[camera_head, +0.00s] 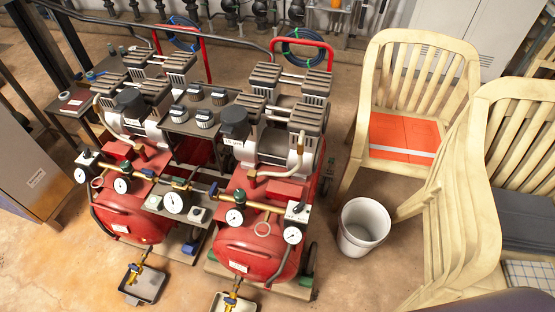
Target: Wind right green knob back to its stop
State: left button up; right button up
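Two red compressors stand side by side, a left one (125,212) and a right one (262,250), with brass pipework and round gauges on their fronts. Neither of my grippers is in view.
A white bucket (362,226) stands on the floor right of the compressors. Small trays (143,284) with brass valves lie in front. A grey cabinet (30,165) stands at left.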

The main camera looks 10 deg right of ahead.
aim_at(239, 195)
jog(key=k+l+u, duration=0.1)
jog(key=l+u, duration=0.15)
jog(key=u, duration=0.15)
jog(key=k+l+u, duration=0.15)
jog(key=u, duration=0.25)
jog(key=k+l+u, duration=0.15)
jog(key=u, duration=0.3)
jog(key=l, duration=0.1)
